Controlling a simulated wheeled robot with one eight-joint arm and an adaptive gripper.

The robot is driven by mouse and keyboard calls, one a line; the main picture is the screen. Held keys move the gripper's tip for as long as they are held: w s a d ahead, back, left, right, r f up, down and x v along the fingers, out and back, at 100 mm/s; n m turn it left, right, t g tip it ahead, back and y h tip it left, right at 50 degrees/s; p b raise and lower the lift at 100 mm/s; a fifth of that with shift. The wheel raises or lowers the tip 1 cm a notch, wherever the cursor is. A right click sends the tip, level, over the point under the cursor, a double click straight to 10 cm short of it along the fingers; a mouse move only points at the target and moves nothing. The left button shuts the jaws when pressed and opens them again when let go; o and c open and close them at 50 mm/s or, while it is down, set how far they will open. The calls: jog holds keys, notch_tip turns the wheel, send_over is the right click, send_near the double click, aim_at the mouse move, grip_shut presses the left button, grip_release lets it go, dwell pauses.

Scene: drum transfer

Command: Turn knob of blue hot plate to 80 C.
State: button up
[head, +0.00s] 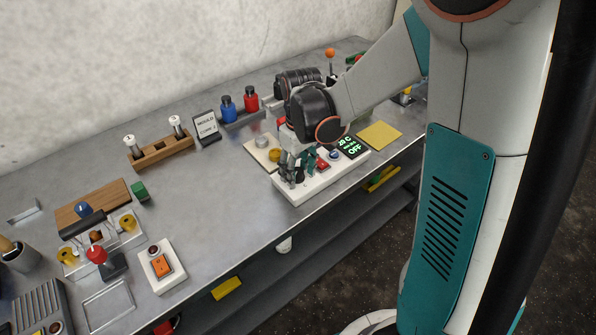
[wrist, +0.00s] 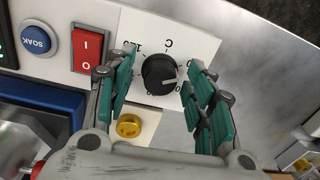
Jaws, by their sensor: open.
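The black knob (wrist: 158,75) sits on a white dial plate (wrist: 135,22) marked with a C and numbers, partly covered by my fingers. A pale pointer line on the knob points toward the right of the wrist view. My gripper (wrist: 164,60) is open, one teal-padded finger on each side of the knob, with gaps visible between pads and knob. In the head view my gripper (head: 296,168) is low over the white control panel (head: 318,184), and the knob is hard to make out there. The panel's display (head: 350,146) shows green characters above the word OFF.
A red rocker switch (wrist: 88,50) and a blue SOAK button (wrist: 35,40) sit left of the knob. A brass knob (wrist: 128,125) lies below it, beside a blue body (wrist: 45,97).

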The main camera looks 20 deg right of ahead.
jog(key=c, duration=1.1)
jog(key=shift+o, duration=0.2)
